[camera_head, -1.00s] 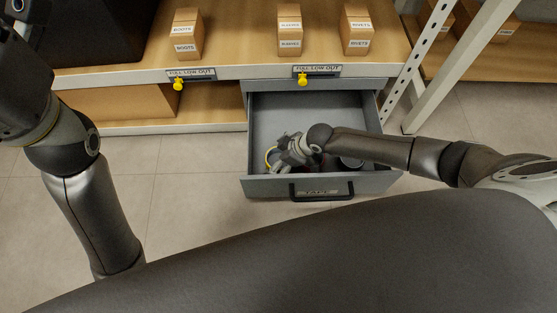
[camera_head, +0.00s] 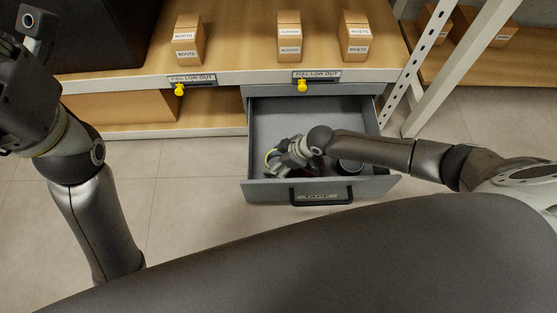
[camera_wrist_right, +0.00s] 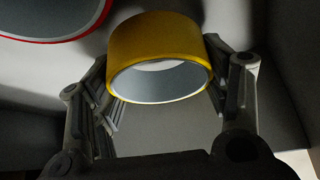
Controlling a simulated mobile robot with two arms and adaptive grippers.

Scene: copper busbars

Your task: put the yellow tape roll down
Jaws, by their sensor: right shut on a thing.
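The yellow tape roll (camera_wrist_right: 155,40) is between the two fingers of my right gripper (camera_wrist_right: 160,98) in the right wrist view. The fingers are shut on its sides, and its open grey core faces the camera. In the head view my right gripper (camera_head: 276,160) is down inside the open grey drawer (camera_head: 345,185), on its left side. Only a thin yellow edge of the roll (camera_head: 268,157) shows there. I cannot tell whether the roll touches the drawer floor. My left arm stands at the far left, its fingers outside the frame.
A red-rimmed roll (camera_wrist_right: 50,38) lies close by in the right wrist view. A dark roll (camera_head: 349,166) sits in the drawer's right part. The drawer's back floor is clear. Labelled boxes (camera_head: 289,40) stand on the shelf above, and a perforated post (camera_head: 425,50) rises at right.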

